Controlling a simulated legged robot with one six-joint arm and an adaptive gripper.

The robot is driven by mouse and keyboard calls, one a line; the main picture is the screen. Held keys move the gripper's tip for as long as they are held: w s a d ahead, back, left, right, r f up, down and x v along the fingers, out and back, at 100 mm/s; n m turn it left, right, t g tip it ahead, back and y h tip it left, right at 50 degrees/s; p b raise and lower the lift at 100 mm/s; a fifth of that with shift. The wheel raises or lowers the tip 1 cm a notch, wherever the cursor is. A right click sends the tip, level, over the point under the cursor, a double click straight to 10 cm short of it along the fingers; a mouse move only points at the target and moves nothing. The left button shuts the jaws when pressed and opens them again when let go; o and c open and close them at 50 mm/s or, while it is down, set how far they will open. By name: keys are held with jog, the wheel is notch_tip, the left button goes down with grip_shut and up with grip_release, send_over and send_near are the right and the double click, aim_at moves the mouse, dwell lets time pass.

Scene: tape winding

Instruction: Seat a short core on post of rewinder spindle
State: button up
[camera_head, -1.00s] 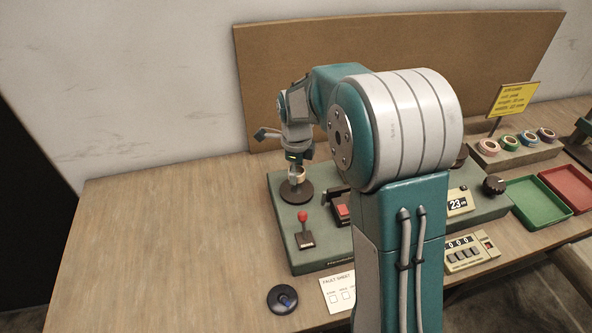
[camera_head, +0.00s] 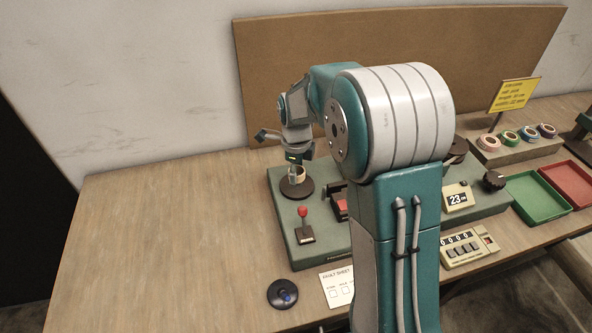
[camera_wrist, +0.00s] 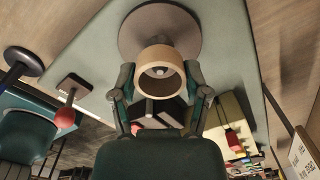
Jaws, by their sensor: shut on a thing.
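The short core (camera_wrist: 160,56) is a plain tan ring between my two fingers in the wrist view. My gripper (camera_wrist: 160,76) is shut on it from both sides. In the head view my gripper (camera_head: 297,169) points down with the core (camera_head: 300,174) over the rewinder spindle's dark round base (camera_head: 297,189). The round base (camera_wrist: 140,27) also shows beyond the core in the wrist view. A pale post tip (camera_wrist: 160,73) shows inside the ring's opening. I cannot tell how far down the post the core sits.
A red-knobbed lever (camera_head: 303,222) stands close in front of the spindle on the green machine bed (camera_head: 285,224). A display (camera_head: 457,198) and counter (camera_head: 469,248) lie to the right. Green (camera_head: 538,196) and red (camera_head: 571,178) trays are farther right. The left table is clear.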

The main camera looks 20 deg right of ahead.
jog(key=shift+f, duration=1.25)
jog(key=o, duration=0.8)
jog(key=shift+r, duration=3.55)
